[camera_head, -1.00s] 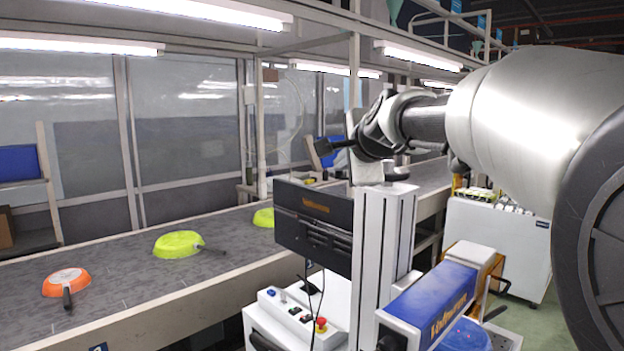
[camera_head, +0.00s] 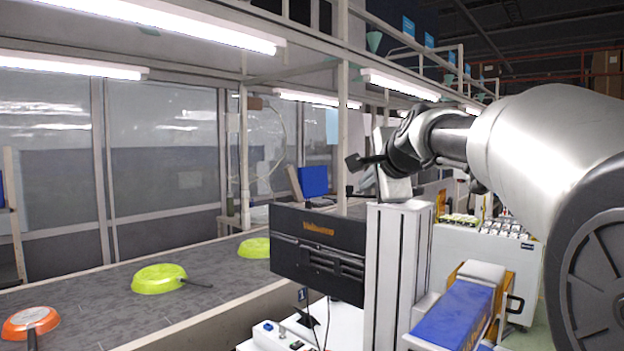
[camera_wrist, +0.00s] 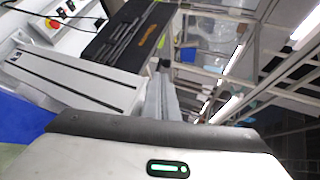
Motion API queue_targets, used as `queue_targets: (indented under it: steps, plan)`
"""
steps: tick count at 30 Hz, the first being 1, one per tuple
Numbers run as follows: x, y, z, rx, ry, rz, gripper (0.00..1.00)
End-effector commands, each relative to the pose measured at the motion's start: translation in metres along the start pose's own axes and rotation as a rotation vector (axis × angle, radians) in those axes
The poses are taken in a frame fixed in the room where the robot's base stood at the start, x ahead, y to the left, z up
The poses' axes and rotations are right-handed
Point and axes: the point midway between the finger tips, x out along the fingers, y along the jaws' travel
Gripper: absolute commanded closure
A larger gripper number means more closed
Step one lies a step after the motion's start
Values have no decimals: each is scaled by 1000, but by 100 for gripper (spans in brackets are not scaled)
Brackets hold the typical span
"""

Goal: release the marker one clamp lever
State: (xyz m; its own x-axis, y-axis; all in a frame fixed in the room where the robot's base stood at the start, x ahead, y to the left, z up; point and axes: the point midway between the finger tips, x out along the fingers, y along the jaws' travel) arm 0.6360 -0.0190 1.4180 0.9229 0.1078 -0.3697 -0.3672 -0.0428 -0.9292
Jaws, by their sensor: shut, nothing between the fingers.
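A dark printer-like box (camera_head: 318,252) with orange lettering is mounted beside a white upright column (camera_head: 398,265) at the conveyor. Both also show in the wrist view: the dark box (camera_wrist: 125,38) and the slotted white column (camera_wrist: 75,75). My gripper (camera_head: 354,162) is shut and empty, above the dark box and just over the column top in the head view. Whether it touches anything there cannot be told. I cannot make out the clamp lever in either view; my wrist may hide the column top.
The conveyor belt (camera_head: 95,318) carries an orange pan (camera_head: 30,320) and green pans (camera_head: 160,279), (camera_head: 255,248). A blue and white machine part (camera_head: 455,312) stands right of the column. A white cabinet (camera_head: 480,262) is behind. A metal frame post (camera_head: 343,130) rises near my gripper.

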Motion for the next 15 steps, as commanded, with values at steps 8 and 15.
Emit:
queue_targets:
  steps: [8, 15]
  plan:
    - [56, -5, 1, -1, -2, 1, 100]
    - [78, -11, 1, 0, -1, 0, 100]
